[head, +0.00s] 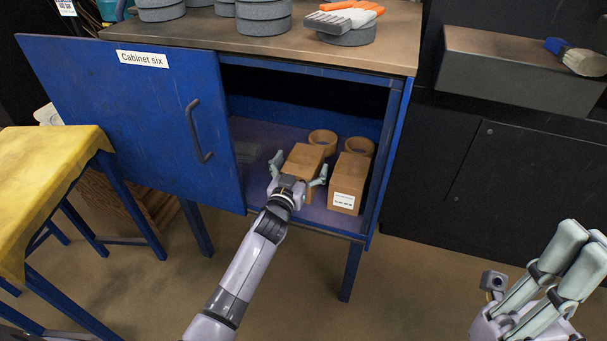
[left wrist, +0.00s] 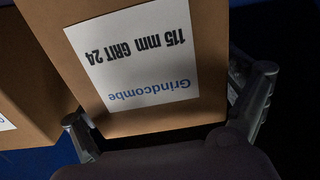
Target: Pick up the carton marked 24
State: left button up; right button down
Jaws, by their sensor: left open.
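The carton marked 24 (left wrist: 145,60) fills the middle of the left wrist view; its white label shows upside down and reads "Grindcombe 115 mm GRIT 24". In the head view this brown carton (head: 304,158) sits on the cabinet shelf, its front partly hidden by my left gripper. My left gripper (head: 298,178) is open, with one finger on each side of the carton's near end; I cannot tell whether the fingers touch it. My right gripper (head: 570,262) is at the lower right, away from the cabinet, its fingers close together; I cannot tell if they are fully shut.
A second carton (head: 348,184) stands close on the right. Two brown rings (head: 323,139) lie behind the cartons. The blue door (head: 140,110) of Cabinet six is swung open to the left. Grey discs (head: 264,18) and a brush sit on the cabinet top. A table with yellow cloth (head: 45,180) stands at left.

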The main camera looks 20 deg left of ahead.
pick_arm(q)
jog(key=shift+c, duration=0.4)
jog(key=c, duration=1.7)
jog(key=shift+w+r, duration=0.1)
jog(key=shift+r, duration=0.1)
jog(key=shift+c, duration=0.7)
